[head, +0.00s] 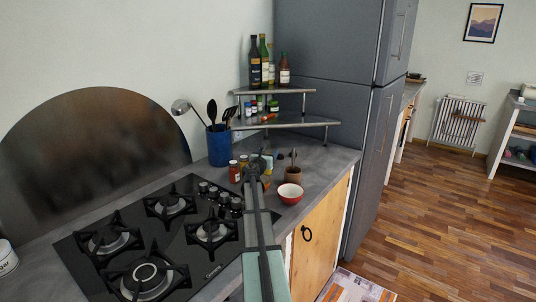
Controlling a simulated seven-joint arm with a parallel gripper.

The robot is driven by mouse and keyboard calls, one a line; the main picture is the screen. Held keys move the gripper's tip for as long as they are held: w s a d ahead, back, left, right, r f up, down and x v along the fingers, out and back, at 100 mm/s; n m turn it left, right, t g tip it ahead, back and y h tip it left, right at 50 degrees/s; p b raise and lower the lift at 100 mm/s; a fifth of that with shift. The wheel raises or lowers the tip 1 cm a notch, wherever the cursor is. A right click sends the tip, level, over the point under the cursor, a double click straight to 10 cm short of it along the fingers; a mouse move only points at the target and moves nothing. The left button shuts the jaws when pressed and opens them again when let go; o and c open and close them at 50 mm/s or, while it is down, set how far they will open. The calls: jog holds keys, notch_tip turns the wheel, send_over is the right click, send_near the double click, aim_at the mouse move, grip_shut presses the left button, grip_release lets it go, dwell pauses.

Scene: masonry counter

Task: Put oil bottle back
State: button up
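Several bottles stand upright on the top tier of the metal corner shelf (300,91): a dark bottle (254,68), a green bottle (263,62) with a pale label, and a shorter brown bottle (284,74) to the right. I cannot tell which is the oil bottle. My arm reaches from the bottom edge over the counter. My gripper (258,164) is at its far end, low in front of the shelf, among small jars. Its fingers are tiny and dark here, and whether they hold anything is unclear.
A red-lidded jar (234,172) is left of my gripper. A red bowl (290,193) and a brown pot (293,175) stand to the right. A blue utensil holder (219,146) is behind left. The black hob (150,240) fills the left; the tall fridge (335,120) bounds the right.

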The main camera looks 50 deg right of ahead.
jog(key=shift+f, duration=0.15)
jog(key=o, duration=1.4)
jog(key=shift+a+r, duration=0.1)
jog(key=shift+r, duration=0.1)
jog(key=v, duration=1.2)
